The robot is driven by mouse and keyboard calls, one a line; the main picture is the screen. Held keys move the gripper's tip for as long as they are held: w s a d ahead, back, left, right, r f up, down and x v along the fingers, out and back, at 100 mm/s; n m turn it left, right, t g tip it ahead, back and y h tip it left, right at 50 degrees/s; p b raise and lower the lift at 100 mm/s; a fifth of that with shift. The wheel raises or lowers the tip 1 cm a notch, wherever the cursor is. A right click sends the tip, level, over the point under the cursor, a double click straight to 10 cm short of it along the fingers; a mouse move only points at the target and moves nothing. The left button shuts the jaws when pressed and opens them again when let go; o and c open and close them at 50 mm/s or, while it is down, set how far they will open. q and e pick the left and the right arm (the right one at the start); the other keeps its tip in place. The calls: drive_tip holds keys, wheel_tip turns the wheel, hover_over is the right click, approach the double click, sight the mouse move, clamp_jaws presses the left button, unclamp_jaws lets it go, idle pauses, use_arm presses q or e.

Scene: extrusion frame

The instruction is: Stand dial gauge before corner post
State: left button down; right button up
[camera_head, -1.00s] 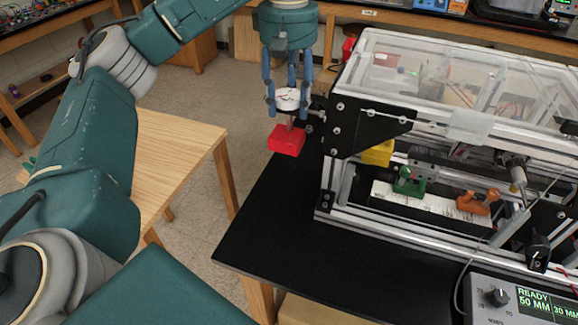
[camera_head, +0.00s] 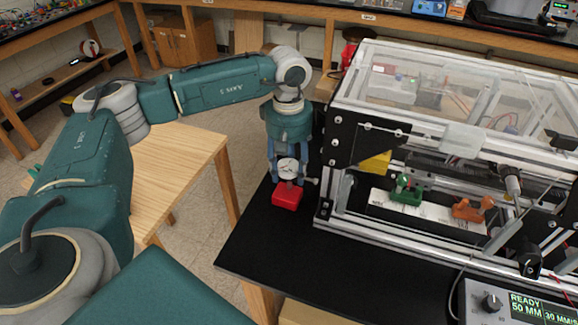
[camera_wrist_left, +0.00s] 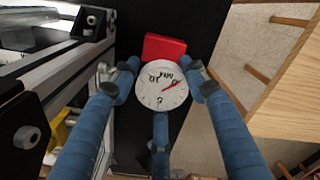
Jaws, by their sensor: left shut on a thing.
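The dial gauge has a round white face (camera_head: 288,168) with a red needle and a red block base (camera_head: 287,195). In the head view it is upright, with its base at the black bench top, left of the corner post (camera_head: 326,190) of the extrusion frame. Whether the base touches the bench I cannot tell. My left gripper (camera_head: 289,172) points down and is shut on the gauge around its dial. In the left wrist view the dial (camera_wrist_left: 162,85) sits between the blue fingers, with the red base (camera_wrist_left: 164,47) beyond it. My right gripper is not in view.
The extrusion frame (camera_head: 400,238) with clear panels stands right of the gauge. Green (camera_head: 405,190) and orange (camera_head: 472,209) clamps sit inside it. A READY display box (camera_head: 515,300) is at lower right. The black bench top (camera_head: 285,245) is clear in front of the gauge. A wooden table (camera_head: 180,165) stands left.

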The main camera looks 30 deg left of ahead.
use_arm(q)
drive_tip(key=shift+f, duration=0.15)
drive_tip(key=c, duration=0.9)
unclamp_jaws()
drive_tip(key=shift+c, duration=0.2)
drive_tip(key=shift+r, duration=0.3)
wheel_tip(320, 180, up, 11)
drive_tip(key=b, duration=0.3)
drive_tip(key=shift+f+b, duration=0.15)
drive_tip(key=shift+b, duration=0.15)
drive_tip(key=shift+r, duration=0.45)
